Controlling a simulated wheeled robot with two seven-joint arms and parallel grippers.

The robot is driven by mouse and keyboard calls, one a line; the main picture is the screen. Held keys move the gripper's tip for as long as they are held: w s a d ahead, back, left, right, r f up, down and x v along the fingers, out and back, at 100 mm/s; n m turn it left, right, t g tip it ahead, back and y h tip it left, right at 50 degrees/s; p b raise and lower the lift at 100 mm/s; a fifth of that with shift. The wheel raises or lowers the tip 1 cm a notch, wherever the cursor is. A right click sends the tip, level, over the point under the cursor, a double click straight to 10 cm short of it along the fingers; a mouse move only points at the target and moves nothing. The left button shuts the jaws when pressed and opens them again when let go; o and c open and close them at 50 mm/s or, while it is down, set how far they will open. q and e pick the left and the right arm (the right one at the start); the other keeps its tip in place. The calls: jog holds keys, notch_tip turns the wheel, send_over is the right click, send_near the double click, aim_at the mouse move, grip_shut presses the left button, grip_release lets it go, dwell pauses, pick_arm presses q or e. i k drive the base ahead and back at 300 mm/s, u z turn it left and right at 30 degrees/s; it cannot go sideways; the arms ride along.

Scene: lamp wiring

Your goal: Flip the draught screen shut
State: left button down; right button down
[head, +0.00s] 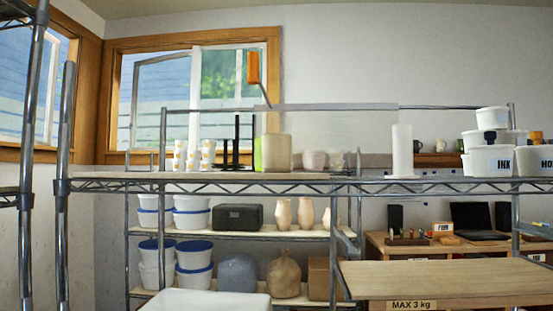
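A pale, see-through panel (345,125) with a grey top edge stands upright above the back of the upper wire shelf; it looks like the draught screen. An orange grip (253,67) on a thin slanted rod sticks up at the panel's left end, in front of the window. The rod's lower end meets the panel's top edge. A beige pot (277,152) stands in front of the panel's lower left part. I cannot tell from this view how the panel is hinged. Neither of my grippers is in view.
The upper shelf (230,178) holds white patterned cups (193,155), a paper roll (402,150) and white labelled tubs (491,160) at right. A wooden board marked MAX 3 kg (450,275) juts out at lower right, bare on top. Metal posts (65,180) stand at left.

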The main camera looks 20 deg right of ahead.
aim_at(253, 78)
jog(key=z, duration=1.9)
jog(key=k, duration=0.95)
jog(key=u, duration=1.15)
jog(key=i, duration=0.5)
jog(key=u, duration=0.05)
